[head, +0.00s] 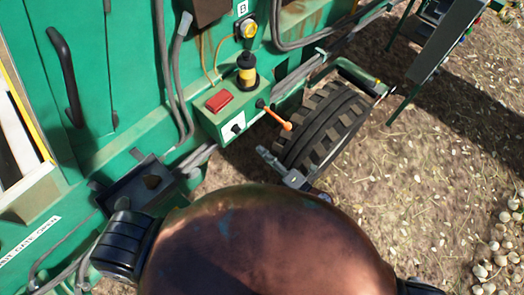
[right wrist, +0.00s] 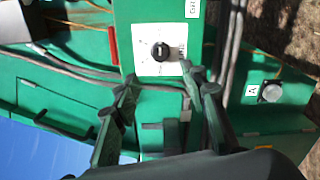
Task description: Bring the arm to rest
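My right gripper (right wrist: 160,76) shows in the right wrist view with its two dark fingers spread apart and nothing between them. Behind the gap is a black knob (right wrist: 160,51) on a white plate of a green box. In the head view a small grey part, which looks like my right gripper (head: 281,168), shows in front of the tyre, below the orange-tipped lever (head: 285,125). It appears apart from the lever. The rest of my right arm is mostly hidden. My left gripper is not in view.
The green machine (head: 120,80) fills the left and top. Its control box (head: 205,122) carries a red button (head: 218,101), and a black and yellow part (head: 246,70) stands behind it. A tyre (head: 322,125) is beside it. Onions (head: 500,255) lie at right; the ground between is open.

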